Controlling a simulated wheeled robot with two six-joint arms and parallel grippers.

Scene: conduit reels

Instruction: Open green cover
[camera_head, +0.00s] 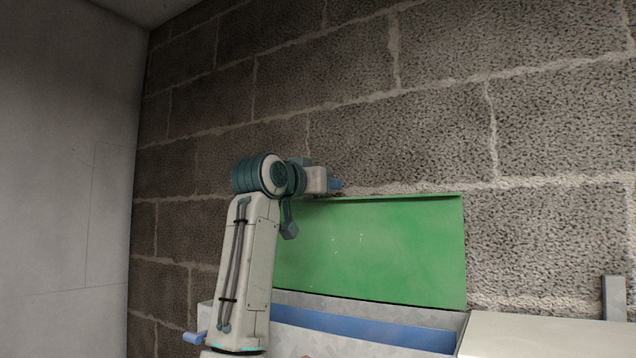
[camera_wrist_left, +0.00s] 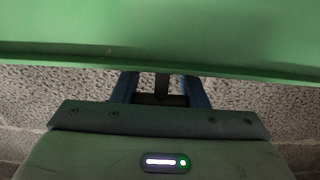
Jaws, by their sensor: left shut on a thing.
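The green cover (camera_head: 375,248) stands raised, close to upright, against the block wall at the back of a grey box (camera_head: 380,342). The box's opening shows a blue strip inside. My left gripper (camera_head: 336,184) is at the cover's top edge, towards its left end, and is shut on the cover. In the left wrist view, the cover (camera_wrist_left: 160,30) spans the top of the picture. Its edge hides the fingertips of my left gripper (camera_wrist_left: 160,88), and a dark part shows between the blue fingers. My right gripper is in neither view.
A rough block wall (camera_head: 560,120) rises right behind the cover. A pale flat-topped cabinet (camera_head: 545,337) stands to the right of the box, with a grey upright piece (camera_head: 614,298) near its far right. A smooth grey wall (camera_head: 65,170) is at the left.

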